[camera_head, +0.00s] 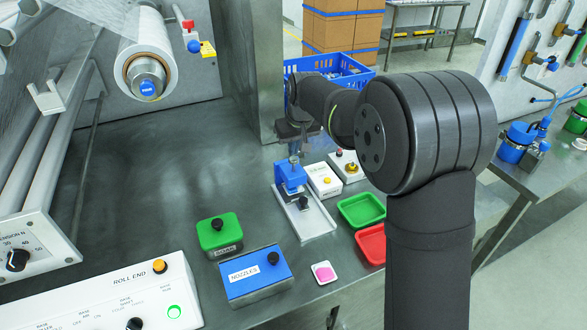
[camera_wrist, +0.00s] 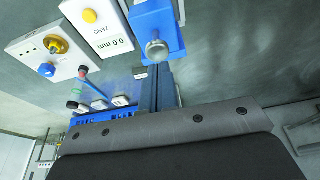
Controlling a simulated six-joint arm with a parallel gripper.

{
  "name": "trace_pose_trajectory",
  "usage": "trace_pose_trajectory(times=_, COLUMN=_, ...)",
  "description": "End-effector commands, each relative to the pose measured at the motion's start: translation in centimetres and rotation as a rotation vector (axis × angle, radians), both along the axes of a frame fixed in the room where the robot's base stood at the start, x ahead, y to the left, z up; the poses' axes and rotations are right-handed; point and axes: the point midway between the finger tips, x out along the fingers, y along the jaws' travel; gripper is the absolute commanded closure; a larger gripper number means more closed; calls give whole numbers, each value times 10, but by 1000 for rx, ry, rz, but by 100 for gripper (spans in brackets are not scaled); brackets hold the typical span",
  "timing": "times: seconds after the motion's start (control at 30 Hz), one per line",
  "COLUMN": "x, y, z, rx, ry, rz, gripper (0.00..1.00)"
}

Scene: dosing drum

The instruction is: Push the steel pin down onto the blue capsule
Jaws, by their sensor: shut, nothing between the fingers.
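The steel pin (camera_wrist: 157,50) shows as a round silver end on top of a blue block (camera_wrist: 155,22) in the wrist view. In the head view the same blue block (camera_head: 291,178) stands on a pale base plate (camera_head: 308,222), with the pin's top just below my arm. My gripper (camera_head: 294,148) is above the blue block, pointing down, with its fingers shut and nothing held. Whether it touches the pin I cannot tell. I cannot make out the blue capsule in either view.
Right of the block stand a white box with a yellow button (camera_head: 322,180) and another box (camera_head: 348,166). Green (camera_head: 361,210) and red (camera_head: 371,244) trays lie nearer the front. A green box (camera_head: 219,234) and a blue box (camera_head: 255,275) stand front left.

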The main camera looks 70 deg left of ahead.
Motion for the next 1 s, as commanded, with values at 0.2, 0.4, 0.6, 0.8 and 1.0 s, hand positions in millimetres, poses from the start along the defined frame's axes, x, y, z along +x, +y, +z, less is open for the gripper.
trace_pose_trajectory(times=0.2, x=0, y=0, z=0, rx=0, ry=0, rz=0, gripper=100)
trace_pose_trajectory(times=0.4, x=0, y=0, z=-1, rx=0, ry=0, rz=0, gripper=100)
trace_pose_trajectory(times=0.6, x=0, y=0, z=-5, rx=0, ry=0, rz=0, gripper=100)
trace_pose_trajectory(times=0.8, x=0, y=0, z=-9, rx=0, ry=0, rz=0, gripper=100)
trace_pose_trajectory(times=1.0, x=0, y=0, z=-13, rx=0, ry=0, rz=0, gripper=100)
